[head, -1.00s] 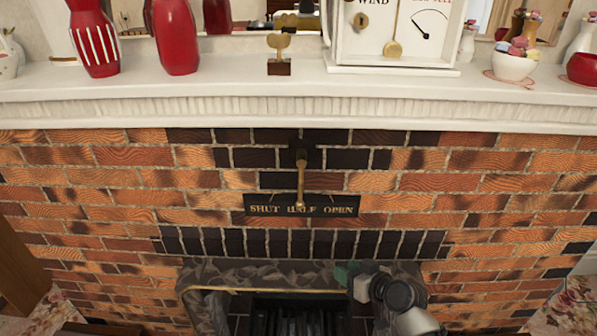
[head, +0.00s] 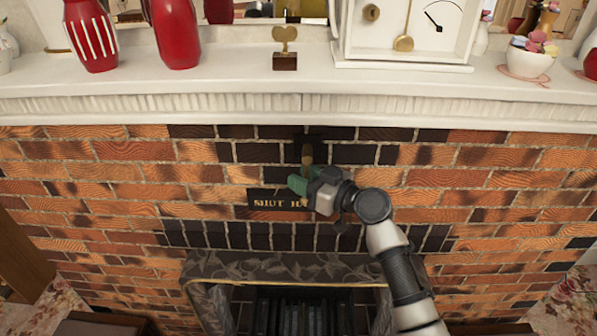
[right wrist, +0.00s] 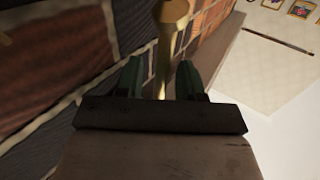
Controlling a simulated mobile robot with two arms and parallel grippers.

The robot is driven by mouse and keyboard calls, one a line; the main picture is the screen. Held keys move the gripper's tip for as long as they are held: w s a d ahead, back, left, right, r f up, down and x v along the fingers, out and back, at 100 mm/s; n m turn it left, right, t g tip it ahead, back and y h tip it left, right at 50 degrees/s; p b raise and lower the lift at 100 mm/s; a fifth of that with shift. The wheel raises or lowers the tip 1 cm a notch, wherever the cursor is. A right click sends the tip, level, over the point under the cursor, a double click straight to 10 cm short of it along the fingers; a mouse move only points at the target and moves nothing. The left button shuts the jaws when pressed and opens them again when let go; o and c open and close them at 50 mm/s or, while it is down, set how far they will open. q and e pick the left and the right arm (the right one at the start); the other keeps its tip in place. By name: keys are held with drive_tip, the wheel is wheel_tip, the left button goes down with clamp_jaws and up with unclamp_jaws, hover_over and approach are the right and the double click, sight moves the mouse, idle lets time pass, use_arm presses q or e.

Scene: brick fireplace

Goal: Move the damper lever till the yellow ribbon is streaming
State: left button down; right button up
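The brass damper lever (head: 307,152) hangs from its dark pivot on the brick wall; its lower part is hidden behind my right gripper (head: 300,179). In the right wrist view the lever (right wrist: 168,28) passes between the two green fingers of my right gripper (right wrist: 160,78). They are apart, with a small gap on each side of the lever. The dark plate (head: 266,198) below shows SHUT and part of the middle word; the rest is covered by my gripper and arm. No yellow ribbon is visible. My left gripper is not in view.
The white mantel shelf (head: 215,86) juts out above the lever. It carries red vases (head: 174,35), a small brass ornament (head: 285,42), a white dial box (head: 402,62) and a flower bowl (head: 528,62). The dark fireplace opening (head: 290,305) lies below.

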drive_tip(key=shift+w+a, duration=0.35)
drive_tip(key=shift+a, duration=0.2)
clamp_jaws()
